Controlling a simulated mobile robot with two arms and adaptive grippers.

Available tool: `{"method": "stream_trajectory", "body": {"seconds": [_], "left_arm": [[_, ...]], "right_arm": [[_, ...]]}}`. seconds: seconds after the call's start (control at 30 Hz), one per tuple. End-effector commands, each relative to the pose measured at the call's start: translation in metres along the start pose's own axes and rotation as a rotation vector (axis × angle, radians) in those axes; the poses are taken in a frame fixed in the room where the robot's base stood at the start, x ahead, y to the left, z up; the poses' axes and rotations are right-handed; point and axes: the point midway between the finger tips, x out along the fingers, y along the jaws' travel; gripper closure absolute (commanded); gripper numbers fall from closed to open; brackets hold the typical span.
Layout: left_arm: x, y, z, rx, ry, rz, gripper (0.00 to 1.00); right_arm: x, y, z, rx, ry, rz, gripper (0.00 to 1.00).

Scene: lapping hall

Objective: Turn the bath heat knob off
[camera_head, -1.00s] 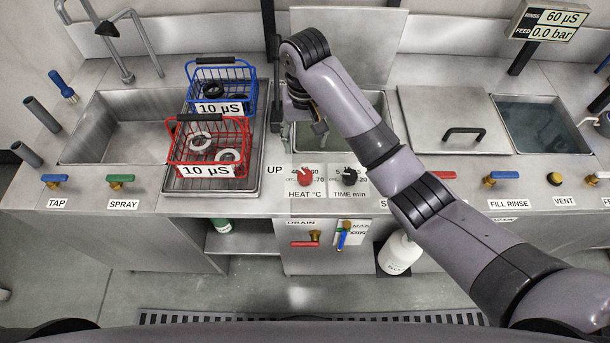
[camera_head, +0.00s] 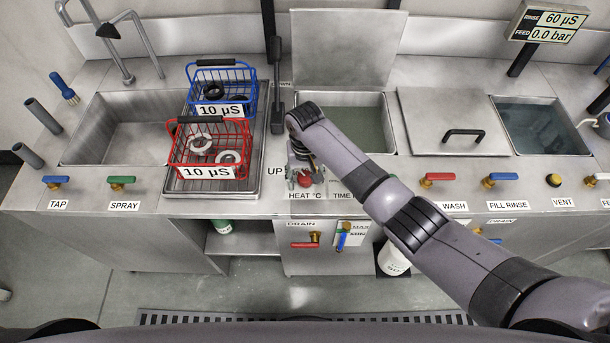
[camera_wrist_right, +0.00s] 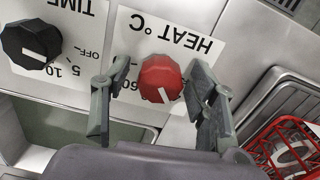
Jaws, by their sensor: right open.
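The red heat knob (camera_head: 306,182) sits on the front panel above the "HEAT °C" label, partly covered by my right gripper (camera_head: 304,170). In the right wrist view the heat knob (camera_wrist_right: 161,74) appears upside down, its white mark pointing toward the bottom, slightly right. Part of its dial scale is hidden. My right gripper (camera_wrist_right: 157,82) is open, with one grey finger on each side of the knob. Whether either finger touches it, I cannot tell. The left gripper is not in view.
The black time knob (camera_wrist_right: 32,44) is beside the heat knob. The bath (camera_head: 345,115) lies behind, its lid raised. A red basket (camera_head: 183,158) and a blue basket (camera_head: 245,75) stand on the drainer at left. A red wash valve (camera_head: 437,178) is to the right.

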Motion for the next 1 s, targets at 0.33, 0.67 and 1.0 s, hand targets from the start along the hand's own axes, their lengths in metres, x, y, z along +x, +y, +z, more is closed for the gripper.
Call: {"method": "stream_trajectory", "body": {"seconds": [0.33,0.67,1.0], "left_arm": [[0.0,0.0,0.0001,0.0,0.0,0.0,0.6],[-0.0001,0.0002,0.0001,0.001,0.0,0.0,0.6],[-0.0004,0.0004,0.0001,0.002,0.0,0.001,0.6]], "right_arm": [[-0.0002,-0.0003,0.0001,0.0,0.0,0.0,0.57],[-0.0005,-0.0002,0.0,0.0,0.0,0.0,0.79],[-0.0008,-0.0002,-0.0001,-0.002,0.0,0.0,0.94]]}}
